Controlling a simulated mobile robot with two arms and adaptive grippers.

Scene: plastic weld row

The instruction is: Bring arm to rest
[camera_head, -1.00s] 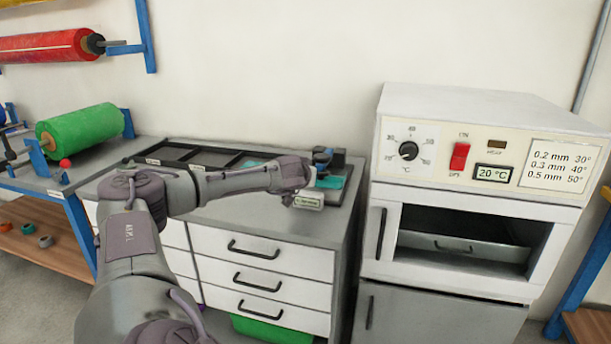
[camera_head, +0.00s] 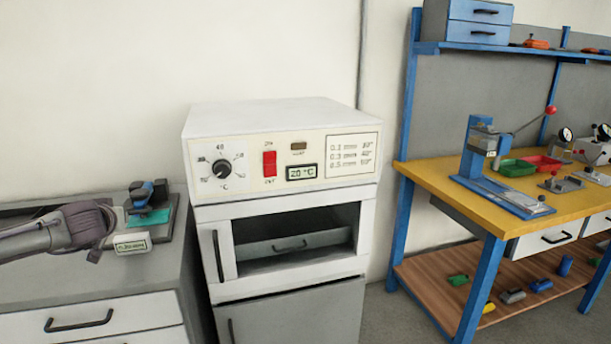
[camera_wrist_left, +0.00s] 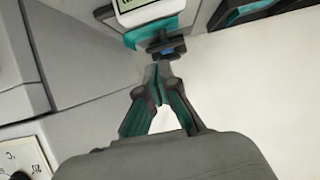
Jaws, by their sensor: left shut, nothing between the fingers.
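My left arm comes in from the left in the head view, reaching low over the grey cabinet top (camera_head: 160,271). Its wrist ends beside a small dark clamp stand with a blue part (camera_head: 148,192) and a teal sheet (camera_head: 149,217). The fingers are hard to make out there. In the left wrist view my left gripper (camera_wrist_left: 157,74) is shut and empty, its tips close to the dark and blue clamp (camera_wrist_left: 167,45). I cannot tell whether they touch. My right gripper is not in view.
A label plate (camera_head: 132,244) stands at the cabinet's front near my wrist. A white oven (camera_head: 282,205) reading 20 °C stands to the right, its chamber showing a tray (camera_head: 293,246). Further right is a yellow workbench (camera_head: 440,180) with a blue press (camera_head: 478,150).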

